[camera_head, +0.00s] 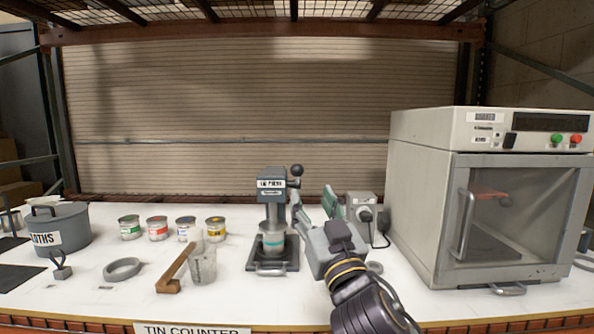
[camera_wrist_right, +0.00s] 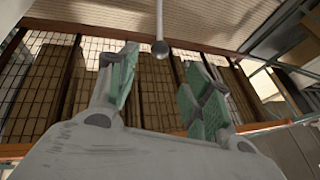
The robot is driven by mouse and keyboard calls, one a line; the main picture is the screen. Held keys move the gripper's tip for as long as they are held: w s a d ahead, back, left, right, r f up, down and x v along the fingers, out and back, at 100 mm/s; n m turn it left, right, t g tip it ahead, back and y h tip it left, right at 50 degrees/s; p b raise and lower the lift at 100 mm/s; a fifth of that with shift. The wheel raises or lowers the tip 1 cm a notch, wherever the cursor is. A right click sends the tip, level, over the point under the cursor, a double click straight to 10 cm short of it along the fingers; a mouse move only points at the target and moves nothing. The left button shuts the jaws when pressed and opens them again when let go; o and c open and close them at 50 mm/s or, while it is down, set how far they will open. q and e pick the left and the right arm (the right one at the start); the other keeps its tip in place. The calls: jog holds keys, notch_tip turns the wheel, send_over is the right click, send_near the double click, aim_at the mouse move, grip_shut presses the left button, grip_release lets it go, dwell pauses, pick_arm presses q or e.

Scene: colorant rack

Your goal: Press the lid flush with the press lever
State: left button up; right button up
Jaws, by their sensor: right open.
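The press (camera_head: 271,190) stands mid-counter, with a tin with a teal band (camera_head: 273,243) on its base under the press head. The tin's top is too small to tell whether a lid sits flush. The press lever ends in a dark ball knob (camera_head: 296,170), raised at the press's right side. My right gripper (camera_head: 328,202) is open and empty, right of the press and lower than the knob in the head view. In the wrist view a rod with a ball knob (camera_wrist_right: 160,47) shows between the green fingertips (camera_wrist_right: 159,65), seemingly untouched. My left gripper is not in view.
A grey box (camera_head: 360,207) and a large glass-doored machine (camera_head: 420,170) stand right. Bare white counter (camera_head: 220,300) lies in front.

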aim_at(299, 175)
jog(key=x, duration=0.4)
jog(key=shift+w+a+r, duration=0.1)
jog(key=shift+w+r, duration=0.1)
jog(key=shift+w, duration=0.1)
jog(key=shift+x, duration=1.55)
jog(key=shift+p+x, duration=0.35)
jog(key=shift+x, duration=1.45)
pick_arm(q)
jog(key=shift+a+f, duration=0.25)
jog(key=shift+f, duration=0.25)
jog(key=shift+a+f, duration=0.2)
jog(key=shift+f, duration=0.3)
pick_arm(e)
jog(key=shift+w+a+r, duration=0.1)
jog(key=shift+w, duration=0.2)
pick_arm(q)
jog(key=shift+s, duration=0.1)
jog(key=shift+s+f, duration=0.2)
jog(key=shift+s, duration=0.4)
pick_arm(e)
grip_shut()
